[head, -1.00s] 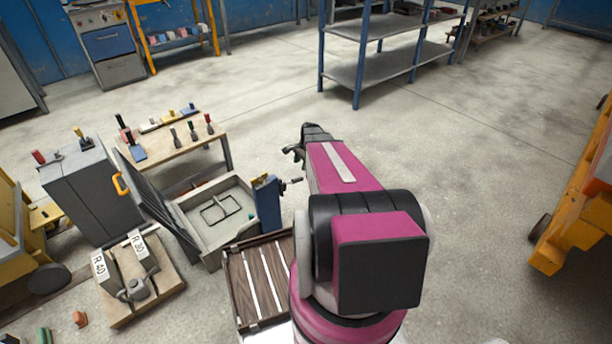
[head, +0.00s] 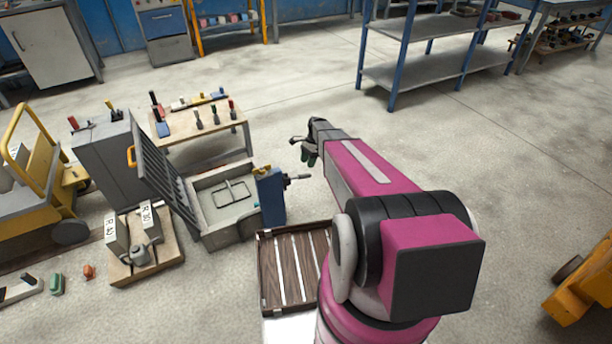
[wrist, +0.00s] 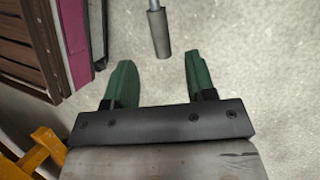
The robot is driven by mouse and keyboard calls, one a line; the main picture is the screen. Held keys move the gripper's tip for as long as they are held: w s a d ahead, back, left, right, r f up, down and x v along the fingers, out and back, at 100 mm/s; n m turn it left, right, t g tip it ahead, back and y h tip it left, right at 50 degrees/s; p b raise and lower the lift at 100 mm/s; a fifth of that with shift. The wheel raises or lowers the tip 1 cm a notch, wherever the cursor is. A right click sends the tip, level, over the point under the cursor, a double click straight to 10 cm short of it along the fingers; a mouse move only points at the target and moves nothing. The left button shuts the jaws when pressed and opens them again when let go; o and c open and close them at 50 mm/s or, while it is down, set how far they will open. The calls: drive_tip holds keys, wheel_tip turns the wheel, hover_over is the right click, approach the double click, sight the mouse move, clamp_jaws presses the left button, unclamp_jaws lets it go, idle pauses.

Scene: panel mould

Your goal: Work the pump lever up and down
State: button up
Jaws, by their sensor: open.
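The pump is a narrow blue box (head: 271,197) on the right end of the grey mould tray in the head view. Its lever (head: 298,177) is a short dark rod sticking out to the right. In the wrist view the lever's grey cylindrical grip (wrist: 159,34) is ahead of my gripper (wrist: 155,78), within the width between its two green fingers. The fingers are apart and empty, and the grip lies beyond their tips. In the head view my gripper (head: 309,154) is just above the lever in the picture, partly hidden by my arm.
The grey mould tray (head: 225,235) has its slatted lid (head: 165,190) tilted open at left. A dark slatted wooden crate (head: 263,285) sits in front of the pump. A bench (head: 245,118) with tools stands behind.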

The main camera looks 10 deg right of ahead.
sight(299, 177)
drive_tip(key=x, duration=0.7)
drive_tip(key=shift+f, duration=0.15)
clamp_jaws()
